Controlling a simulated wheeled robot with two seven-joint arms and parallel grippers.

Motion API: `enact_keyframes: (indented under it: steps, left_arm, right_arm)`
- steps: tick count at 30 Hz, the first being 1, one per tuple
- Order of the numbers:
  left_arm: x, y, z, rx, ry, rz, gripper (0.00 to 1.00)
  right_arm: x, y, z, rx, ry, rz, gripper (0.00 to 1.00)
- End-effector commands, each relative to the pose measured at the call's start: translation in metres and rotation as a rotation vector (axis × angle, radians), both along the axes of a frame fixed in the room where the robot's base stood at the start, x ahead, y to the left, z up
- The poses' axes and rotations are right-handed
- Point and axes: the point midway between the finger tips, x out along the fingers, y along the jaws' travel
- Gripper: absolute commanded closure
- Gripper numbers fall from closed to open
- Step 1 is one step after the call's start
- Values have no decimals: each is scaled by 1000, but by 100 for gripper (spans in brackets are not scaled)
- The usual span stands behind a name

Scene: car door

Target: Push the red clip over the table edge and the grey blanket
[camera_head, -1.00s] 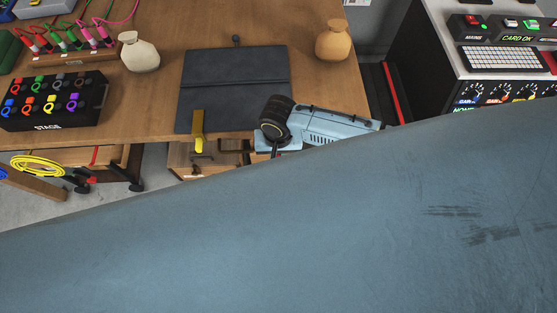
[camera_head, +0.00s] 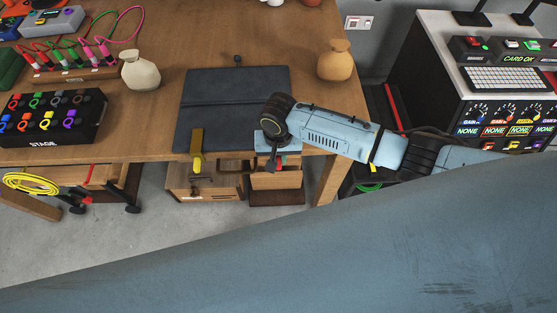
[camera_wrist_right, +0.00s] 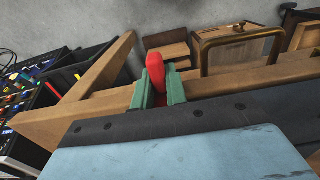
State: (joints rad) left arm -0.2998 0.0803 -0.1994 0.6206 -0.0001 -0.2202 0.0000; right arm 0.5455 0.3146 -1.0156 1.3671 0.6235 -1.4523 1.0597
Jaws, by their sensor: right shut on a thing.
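The dark grey blanket (camera_head: 236,115) lies flat on the wooden table (camera_head: 140,156), reaching its front edge. A yellow clip (camera_head: 197,150) sits at the blanket's left front. My right gripper (camera_head: 277,163) is at the front edge near the blanket's right front corner, pointing down. In the right wrist view its green fingers (camera_wrist_right: 158,92) are shut on the red clip (camera_wrist_right: 155,68), whose rounded end sticks out beyond them. The clip is small and partly hidden in the head view, so I cannot tell whether it grips table and blanket. My left gripper is not in view.
A cream pot (camera_head: 141,70) and an orange pot (camera_head: 335,60) stand either side of the blanket. A black STAGE box (camera_head: 50,118) is at the left. Wooden drawers (camera_head: 205,182) stand below the edge. A large blue surface hides the bottom of the head view.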

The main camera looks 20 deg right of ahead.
Motion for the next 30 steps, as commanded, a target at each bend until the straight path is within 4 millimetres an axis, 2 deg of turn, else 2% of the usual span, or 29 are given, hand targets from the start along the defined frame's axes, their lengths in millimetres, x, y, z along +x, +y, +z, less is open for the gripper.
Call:
enact_keyframes:
  steps: [10, 11, 15, 17, 26, 30]
  left_arm:
    - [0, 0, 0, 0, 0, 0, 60]
    - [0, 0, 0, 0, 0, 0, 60]
    - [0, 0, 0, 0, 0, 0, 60]
    - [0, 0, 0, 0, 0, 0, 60]
    - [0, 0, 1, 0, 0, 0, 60]
    - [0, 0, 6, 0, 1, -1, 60]
  right_arm:
    - [1, 0, 0, 1, 0, 0, 100]
    - [1, 0, 0, 1, 0, 0, 85]
    - [1, 0, 0, 1, 0, 0, 66]
    - [1, 0, 0, 1, 0, 0, 60]
    - [1, 0, 3, 1, 0, 0, 60]
    - [1, 0, 19, 2, 0, 1, 60]
